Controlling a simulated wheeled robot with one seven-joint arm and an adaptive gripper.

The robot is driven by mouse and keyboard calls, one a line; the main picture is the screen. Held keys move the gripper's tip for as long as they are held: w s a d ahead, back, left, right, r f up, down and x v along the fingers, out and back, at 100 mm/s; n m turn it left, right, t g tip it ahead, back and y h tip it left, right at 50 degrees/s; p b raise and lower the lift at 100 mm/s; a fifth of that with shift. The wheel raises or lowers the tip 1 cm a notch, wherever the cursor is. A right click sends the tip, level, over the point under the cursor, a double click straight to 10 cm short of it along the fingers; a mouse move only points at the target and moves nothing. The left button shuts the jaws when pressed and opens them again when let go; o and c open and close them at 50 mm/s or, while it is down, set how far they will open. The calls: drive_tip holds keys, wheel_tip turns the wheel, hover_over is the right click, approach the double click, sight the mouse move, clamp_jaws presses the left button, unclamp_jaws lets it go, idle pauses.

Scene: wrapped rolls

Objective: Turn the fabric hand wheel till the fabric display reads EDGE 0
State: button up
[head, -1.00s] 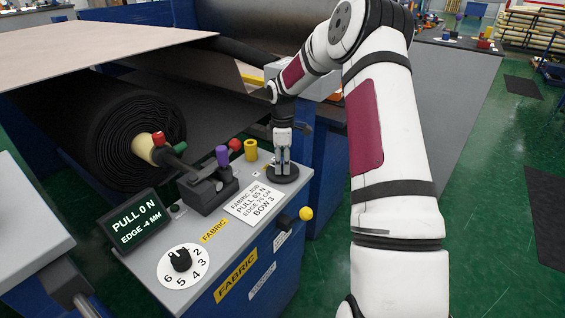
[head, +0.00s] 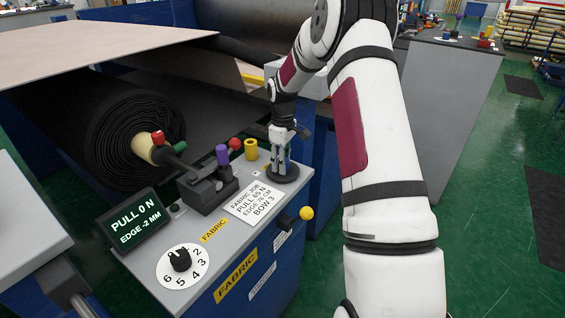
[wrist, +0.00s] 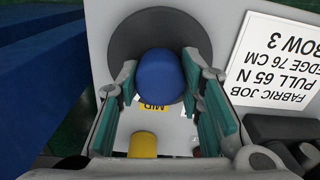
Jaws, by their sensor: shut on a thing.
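The fabric display (head: 138,220) at the left of the console reads PULL 0 N and EDGE -2 MM. The fabric hand wheel (head: 282,176) is a dark round disc at the console's right end; it also shows in the wrist view (wrist: 118,42) with a blue knob (wrist: 158,76) standing on it. My gripper (head: 278,160) reaches down over the wheel. In the wrist view, my gripper's teal-lined fingers (wrist: 163,100) stand on either side of the blue knob and are shut on it. The fingers hide the knob's sides.
A black fabric roll (head: 118,135) lies behind the console. A lever block (head: 208,190) with coloured knobs, a yellow cylinder (head: 250,149) and a job card (head: 254,201) are left of the wheel. A numbered dial (head: 183,265) and yellow side knob (head: 306,213) are nearer.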

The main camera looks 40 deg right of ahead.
drive_tip(key=m+b, duration=0.1)
drive_tip(key=m, duration=0.5)
idle(0.6)
drive_tip(key=o, duration=1.2)
drive_tip(key=shift+c, duration=0.2)
drive_tip(key=shift+r, duration=0.1)
wheel_tip(320, 180, up, 12)
